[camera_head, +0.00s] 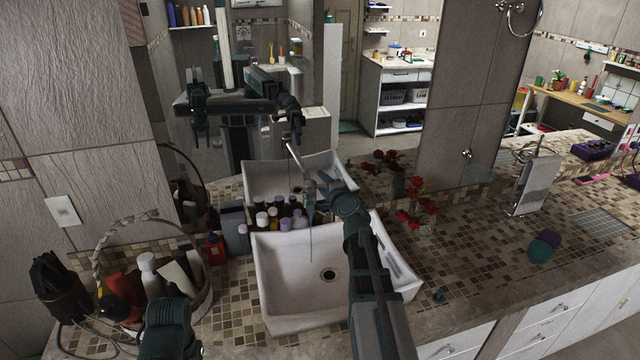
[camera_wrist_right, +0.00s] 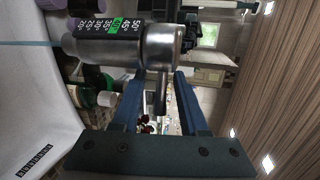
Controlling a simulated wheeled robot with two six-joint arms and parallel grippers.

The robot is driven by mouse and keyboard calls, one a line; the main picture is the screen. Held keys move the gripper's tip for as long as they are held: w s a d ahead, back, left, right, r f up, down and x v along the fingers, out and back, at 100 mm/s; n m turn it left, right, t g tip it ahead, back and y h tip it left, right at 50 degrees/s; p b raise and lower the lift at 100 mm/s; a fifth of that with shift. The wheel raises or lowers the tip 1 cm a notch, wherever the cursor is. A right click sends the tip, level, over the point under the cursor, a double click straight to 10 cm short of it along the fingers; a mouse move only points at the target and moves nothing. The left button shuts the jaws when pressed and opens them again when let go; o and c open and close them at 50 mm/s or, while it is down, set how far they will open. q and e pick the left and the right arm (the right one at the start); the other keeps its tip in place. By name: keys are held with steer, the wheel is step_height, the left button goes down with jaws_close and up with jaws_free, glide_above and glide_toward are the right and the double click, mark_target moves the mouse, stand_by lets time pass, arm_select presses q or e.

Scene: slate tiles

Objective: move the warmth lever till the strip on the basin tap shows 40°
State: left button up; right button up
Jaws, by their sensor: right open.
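The basin tap (camera_head: 297,158) stands behind the white basin (camera_head: 281,297), and a thin bluish stream falls from it. In the right wrist view the metal tap body (camera_wrist_right: 112,48) carries a dark number strip (camera_wrist_right: 110,26); its green mark is on 40. The warmth lever (camera_wrist_right: 160,95) is a short metal pin on the tap's end cap. My right gripper (camera_wrist_right: 161,82) is open, with one finger on each side of the lever; gaps show between lever and fingers. In the head view my right gripper (camera_head: 320,187) is at the tap, which it partly hides. My left gripper's fingers are not visible.
Several bottles (camera_head: 280,216) stand behind the basin. Red flowers (camera_head: 415,205) are to its right. The tiled counter (camera_head: 470,245) has free room at the right.

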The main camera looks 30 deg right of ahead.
jaws_close()
steer(key=shift+w, duration=0.1)
steer(key=n+y, duration=0.2)
steer(key=y, duration=0.1)
steer(key=w+n+y, duration=0.1)
steer(key=y, duration=0.1)
steer(key=shift+w+a+n, duration=0.1)
steer(key=shift+a+n, duration=0.15)
steer(key=shift+n, duration=0.15)
jaws_free()
